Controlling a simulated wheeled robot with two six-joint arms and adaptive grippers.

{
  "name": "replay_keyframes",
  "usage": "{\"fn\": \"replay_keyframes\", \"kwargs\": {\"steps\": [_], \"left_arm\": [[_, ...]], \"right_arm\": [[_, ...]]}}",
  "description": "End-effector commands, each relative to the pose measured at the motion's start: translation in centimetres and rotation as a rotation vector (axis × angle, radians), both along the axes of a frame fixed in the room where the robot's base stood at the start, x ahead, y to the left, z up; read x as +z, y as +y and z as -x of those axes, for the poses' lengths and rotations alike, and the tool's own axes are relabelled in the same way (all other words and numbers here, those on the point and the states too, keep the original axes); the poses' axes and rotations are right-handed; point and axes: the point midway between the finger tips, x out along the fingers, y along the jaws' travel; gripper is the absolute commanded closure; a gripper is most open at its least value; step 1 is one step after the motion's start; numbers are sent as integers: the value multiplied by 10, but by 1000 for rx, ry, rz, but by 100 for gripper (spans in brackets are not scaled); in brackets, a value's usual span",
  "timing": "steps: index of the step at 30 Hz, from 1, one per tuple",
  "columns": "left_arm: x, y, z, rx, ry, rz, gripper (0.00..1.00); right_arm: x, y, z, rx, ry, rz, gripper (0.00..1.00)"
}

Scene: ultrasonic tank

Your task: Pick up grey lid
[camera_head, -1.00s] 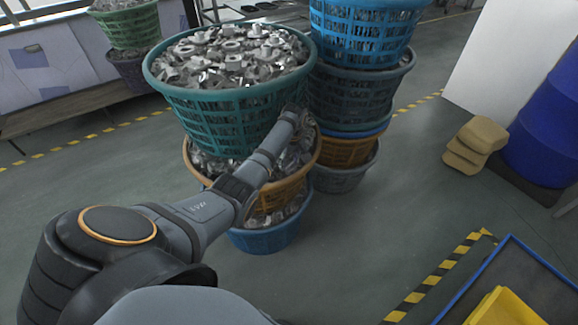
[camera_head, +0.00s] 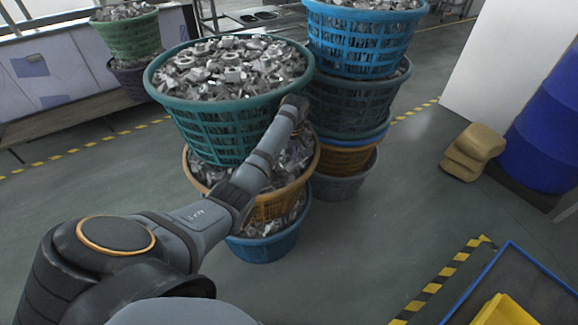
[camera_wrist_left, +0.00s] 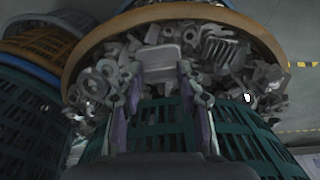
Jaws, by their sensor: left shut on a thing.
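My left arm reaches across the head view to the stacked baskets. Its far end (camera_head: 294,108) is by the right side of the teal basket, and the fingers cannot be made out there. In the left wrist view my left gripper (camera_wrist_left: 160,72) is shut on a pale grey, flat, rounded piece, the grey lid (camera_wrist_left: 163,54), between its fingertips. The lid is in front of the metal parts in the orange basket (camera_wrist_left: 95,42); I cannot tell whether it touches them. The lid is hidden in the head view. My right gripper is not in view.
The teal basket (camera_head: 235,98), full of metal parts, stands on the orange basket (camera_head: 272,205) and a blue one (camera_head: 265,247). Another basket stack (camera_head: 350,95) is close to the right. Floor between is clear.

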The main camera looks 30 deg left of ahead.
Motion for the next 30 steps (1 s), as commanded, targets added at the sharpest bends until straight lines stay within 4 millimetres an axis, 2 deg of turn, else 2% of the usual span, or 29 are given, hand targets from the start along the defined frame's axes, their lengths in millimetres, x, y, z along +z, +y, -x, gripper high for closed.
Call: {"fn": "replay_keyframes", "kwargs": {"steps": [8,15,18,24,30], "left_arm": [[-1,-59,24,-3,-3,3,100],[-1,-127,52,-2,-2,6,100],[-1,-150,61,-1,-2,5,100],[-1,-173,71,0,-1,2,100],[0,-177,73,1,-2,-1,100]], "right_arm": [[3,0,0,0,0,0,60],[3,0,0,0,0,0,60],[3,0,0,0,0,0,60],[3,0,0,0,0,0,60],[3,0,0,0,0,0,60]]}}
